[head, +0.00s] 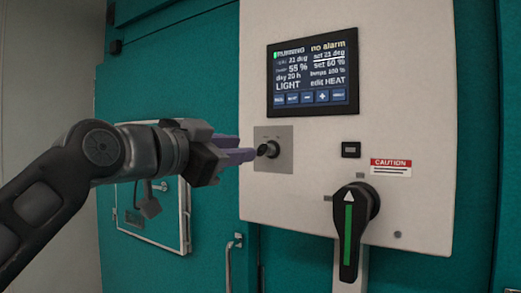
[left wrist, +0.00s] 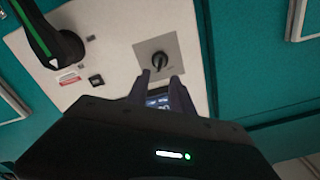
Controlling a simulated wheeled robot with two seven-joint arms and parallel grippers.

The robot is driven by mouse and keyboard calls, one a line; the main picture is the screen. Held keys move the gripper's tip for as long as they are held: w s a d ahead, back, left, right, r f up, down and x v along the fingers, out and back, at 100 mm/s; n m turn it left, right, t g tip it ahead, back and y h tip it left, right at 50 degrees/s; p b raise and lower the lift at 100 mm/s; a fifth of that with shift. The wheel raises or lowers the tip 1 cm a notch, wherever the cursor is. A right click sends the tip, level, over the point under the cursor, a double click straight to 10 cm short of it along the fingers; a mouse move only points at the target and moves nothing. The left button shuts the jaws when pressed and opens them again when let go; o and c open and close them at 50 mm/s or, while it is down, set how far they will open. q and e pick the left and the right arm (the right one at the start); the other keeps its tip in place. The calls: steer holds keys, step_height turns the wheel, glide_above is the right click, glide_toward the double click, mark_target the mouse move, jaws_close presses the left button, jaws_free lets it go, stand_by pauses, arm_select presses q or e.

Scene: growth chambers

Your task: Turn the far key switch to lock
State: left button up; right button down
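One key switch shows, a black key (head: 268,149) on a square grey metal plate (head: 284,165) below the screen of the white control panel. In the left wrist view the key (left wrist: 159,61) sits just beyond my fingertips, roughly in line with the gap between them. My left gripper (head: 250,155) reaches in from the left, close in front of the plate. In the left wrist view its two dark fingers (left wrist: 160,76) stand apart with nothing held between them. I cannot tell whether a fingertip touches the key. My right gripper is out of view.
The lit screen (head: 313,73) reads "no alarm" and is above the key. A large black rotary handle with a green stripe (head: 348,228) juts out at lower right, below a small black module (head: 351,149) and a caution label (head: 391,167). Teal chamber walls (head: 170,70) surround the panel.

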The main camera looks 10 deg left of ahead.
mark_target(263, 146)
arm_select(q)
steer(key=p+x, duration=0.2)
steer(key=x, duration=0.6)
steer(key=shift+w+f+p, duration=0.1)
steer(key=shift+w+p, duration=0.15)
steer(key=shift+p, duration=0.15)
steer(key=shift+c, duration=0.2)
jaws_close()
